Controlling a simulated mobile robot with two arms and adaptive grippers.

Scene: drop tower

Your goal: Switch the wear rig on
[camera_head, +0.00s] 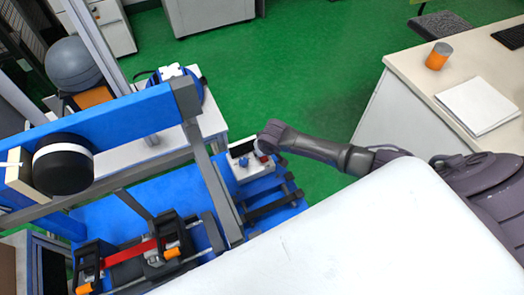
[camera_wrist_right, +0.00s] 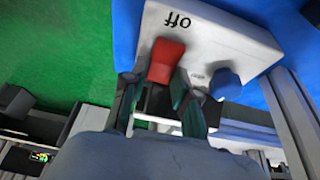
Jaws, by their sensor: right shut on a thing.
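The wear rig's control box (camera_head: 250,168) is a white panel on the blue rig, and it fills the top of the right wrist view (camera_wrist_right: 215,40). It carries a red switch (camera_wrist_right: 166,60) with the word "off" printed beyond it, and a blue knob (camera_wrist_right: 225,84) to the right. My right gripper (camera_head: 266,143) reaches the box from the right. In the right wrist view its dark green fingers (camera_wrist_right: 157,84) are on either side of the red switch and shut on it. The switch's lower end is partly hidden between the fingers. My left gripper is out of view.
The blue rig frame (camera_head: 110,118) with grey posts and a black round drum (camera_head: 63,164) stands left of the box. A white surface fills the lower middle. A desk (camera_head: 410,62) with an orange cup (camera_head: 438,56) is at right. Green floor lies open behind.

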